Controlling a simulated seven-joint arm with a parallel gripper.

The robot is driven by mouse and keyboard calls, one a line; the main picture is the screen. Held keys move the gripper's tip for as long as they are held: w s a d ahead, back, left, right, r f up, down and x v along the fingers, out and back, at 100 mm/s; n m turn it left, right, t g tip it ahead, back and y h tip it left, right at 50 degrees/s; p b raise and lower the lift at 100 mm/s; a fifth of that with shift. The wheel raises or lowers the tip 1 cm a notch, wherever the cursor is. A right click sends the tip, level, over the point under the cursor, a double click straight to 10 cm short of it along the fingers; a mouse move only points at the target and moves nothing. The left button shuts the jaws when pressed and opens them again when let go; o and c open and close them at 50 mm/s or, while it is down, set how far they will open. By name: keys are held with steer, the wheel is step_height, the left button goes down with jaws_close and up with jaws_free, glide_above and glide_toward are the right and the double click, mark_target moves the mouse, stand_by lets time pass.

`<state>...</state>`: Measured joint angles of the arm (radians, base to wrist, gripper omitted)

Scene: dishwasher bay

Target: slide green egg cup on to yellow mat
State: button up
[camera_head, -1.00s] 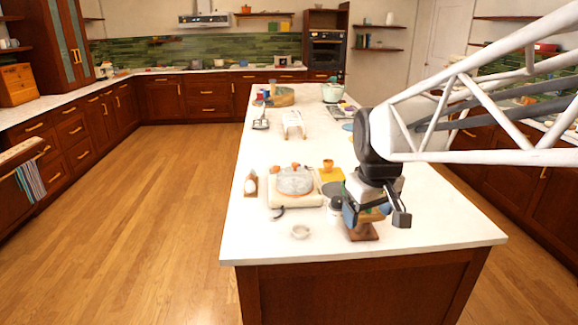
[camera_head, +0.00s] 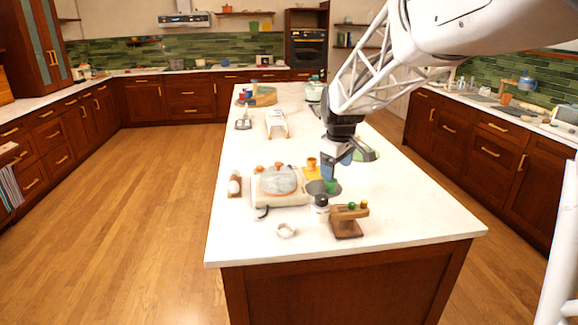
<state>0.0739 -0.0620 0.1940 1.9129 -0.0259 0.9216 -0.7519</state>
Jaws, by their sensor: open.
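A small green egg cup (camera_head: 331,186) appears to stand on a dark round mat (camera_head: 316,188) in the middle of the island. The yellow mat (camera_head: 313,175) lies just behind and left of it, with an orange cup (camera_head: 311,163) on it. My gripper (camera_head: 335,170) is open and points down close above and behind the green egg cup. Whether a finger touches the cup cannot be told.
A pale appliance with a glass lid (camera_head: 278,182) stands left of the mats. A dark jar with a white top (camera_head: 321,203) and a wooden stand (camera_head: 348,222) with coloured knobs are in front.

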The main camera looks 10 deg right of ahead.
steer(key=w+d+f+n, duration=0.2)
steer(key=w+f, duration=0.1)
steer(key=w, duration=0.4)
steer(key=w+d+f+n, duration=0.1)
steer(key=w+f, duration=0.2)
steer(key=w, duration=0.4)
steer(key=n, duration=0.3)
glide_above(330, 184)
steer(key=f, duration=0.8)
steer(key=shift+w+d+f, duration=0.15)
steer(key=shift+w+f, duration=0.1)
steer(key=shift+w, duration=0.15)
steer(key=shift+w+f, duration=0.15)
steer(key=shift+f, duration=0.1)
steer(key=shift+w+d+f, duration=0.1)
steer(key=shift+w+f, duration=0.05)
steer(key=shift+f, duration=1.1)
steer(key=shift+w+d+f, duration=0.1)
steer(key=shift+w+f, duration=0.1)
steer(key=shift+f, duration=1.05)
steer(key=shift+w+f, duration=0.15)
steer(key=shift+f, duration=1.1)
steer(key=shift+c, duration=0.3)
steer(key=c, duration=0.9)
